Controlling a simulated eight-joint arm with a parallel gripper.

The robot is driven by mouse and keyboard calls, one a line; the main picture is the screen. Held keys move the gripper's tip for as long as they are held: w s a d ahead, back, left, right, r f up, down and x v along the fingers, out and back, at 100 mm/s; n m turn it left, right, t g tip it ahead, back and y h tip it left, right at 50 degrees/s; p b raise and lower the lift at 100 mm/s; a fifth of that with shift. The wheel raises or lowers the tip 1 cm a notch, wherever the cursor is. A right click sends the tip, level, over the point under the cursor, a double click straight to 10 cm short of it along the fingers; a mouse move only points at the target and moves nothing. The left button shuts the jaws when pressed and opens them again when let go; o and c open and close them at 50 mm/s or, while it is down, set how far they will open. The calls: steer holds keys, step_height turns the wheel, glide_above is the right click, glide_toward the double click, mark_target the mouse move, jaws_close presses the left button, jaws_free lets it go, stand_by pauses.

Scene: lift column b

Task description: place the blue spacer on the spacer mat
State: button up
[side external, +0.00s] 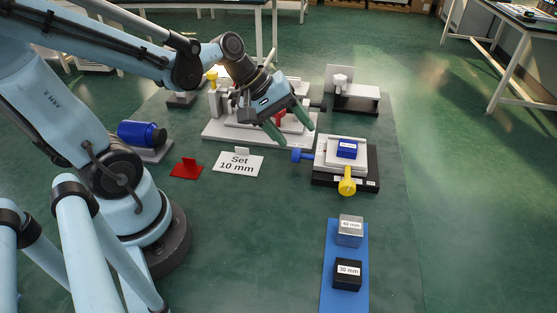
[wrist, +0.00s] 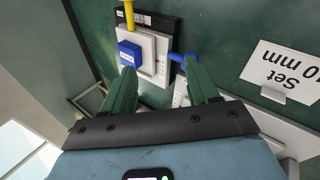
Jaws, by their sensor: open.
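The blue spacer (side external: 347,149), a small block with a white label, sits on the pale top of a small stage (side external: 330,166). It also shows in the wrist view (wrist: 130,53), on the stage beyond my left finger. My gripper (side external: 294,132) is open and empty, left of the stage in the side view and apart from the spacer; its green fingers also show in the wrist view (wrist: 158,72). The spacer mat (side external: 344,302) is a blue strip nearer the camera. It carries a grey 40 mm spacer (side external: 350,231) and a black 30 mm spacer (side external: 347,274).
The stage has a blue knob (side external: 300,155) and a yellow knob (side external: 347,183) sticking out. A "Set 10 mm" card (side external: 238,163) and a red piece (side external: 187,168) lie to the left. A white fixture (side external: 225,131) stands behind.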

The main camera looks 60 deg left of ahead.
mark_target(349, 146)
steer(key=w+n+h, duration=0.1)
steer(key=n, duration=0.2)
steer(key=w+a+f+n+t+h, duration=0.1)
steer(key=n, duration=0.2)
steer(key=w+a+n+h, duration=0.1)
steer(key=n+h, duration=0.1)
steer(key=n, duration=0.1)
steer(key=shift+a+f+n, duration=0.15)
steer(key=shift+a+n, duration=0.1)
steer(key=shift+n, duration=0.05)
steer(key=w+d+f+n, duration=0.1)
steer(key=w+d, duration=0.1)
steer(key=w+d+f+n+t+h, duration=0.1)
steer(key=w+d+f+n, duration=0.1)
steer(key=w, duration=0.1)
steer(key=w+d+f+n+t+h, duration=0.1)
steer(key=w+d+n, duration=0.1)
steer(key=shift+w+d+f, duration=0.1)
steer(key=shift+w+f, duration=0.3)
steer(key=shift+c, duration=0.2)
steer(key=c, duration=0.9)
steer(key=shift+r, duration=0.25)
